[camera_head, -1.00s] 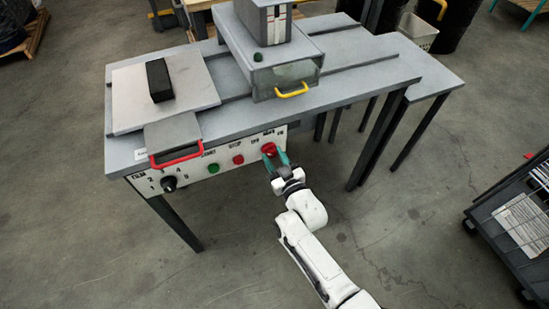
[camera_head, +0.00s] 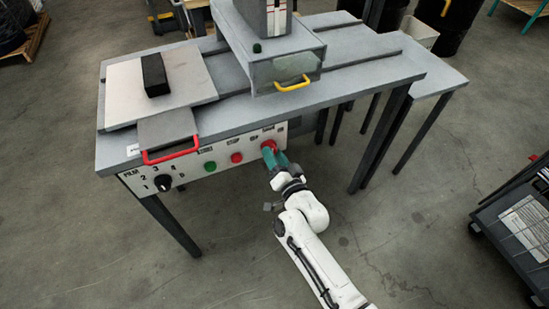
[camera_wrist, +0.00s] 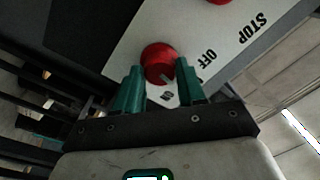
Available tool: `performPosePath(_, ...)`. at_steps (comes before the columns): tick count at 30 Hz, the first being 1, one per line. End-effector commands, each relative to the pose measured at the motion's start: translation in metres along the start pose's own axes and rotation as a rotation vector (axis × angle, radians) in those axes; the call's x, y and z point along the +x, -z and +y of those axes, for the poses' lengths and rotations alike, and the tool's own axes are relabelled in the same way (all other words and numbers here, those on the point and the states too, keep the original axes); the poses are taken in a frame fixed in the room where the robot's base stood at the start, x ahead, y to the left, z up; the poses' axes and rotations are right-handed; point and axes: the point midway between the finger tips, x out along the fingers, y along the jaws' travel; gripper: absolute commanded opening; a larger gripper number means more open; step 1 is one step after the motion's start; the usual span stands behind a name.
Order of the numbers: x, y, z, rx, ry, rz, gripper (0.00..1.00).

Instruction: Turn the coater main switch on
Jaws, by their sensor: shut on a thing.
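The main switch is a red rotary knob (camera_wrist: 159,62) at the right end of the white control panel (camera_head: 222,157) on the coater's front. In the wrist view it sits between the two green fingers of my gripper (camera_wrist: 160,84), which are shut on it. An OFF label shows beside it, and another label below is partly covered. In the head view my gripper (camera_head: 272,156) reaches the panel at the knob, hiding most of it. The knob's exact pointing is hard to read.
Left along the panel are a red button (camera_head: 237,158), a green button (camera_head: 210,166) and a black FILM dial (camera_head: 162,183). The coater table (camera_head: 350,78) overhangs above, with a red handle (camera_head: 170,150) at its front edge. A dark cart (camera_head: 515,225) stands at right; floor between is clear.

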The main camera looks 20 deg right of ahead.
Motion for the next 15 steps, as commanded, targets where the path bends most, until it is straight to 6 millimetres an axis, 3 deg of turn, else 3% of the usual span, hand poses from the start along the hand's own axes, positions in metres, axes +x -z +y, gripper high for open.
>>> performPosePath(15,-0.0002,-0.0011,0.0002,0.466,-0.004,0.027,0.09)
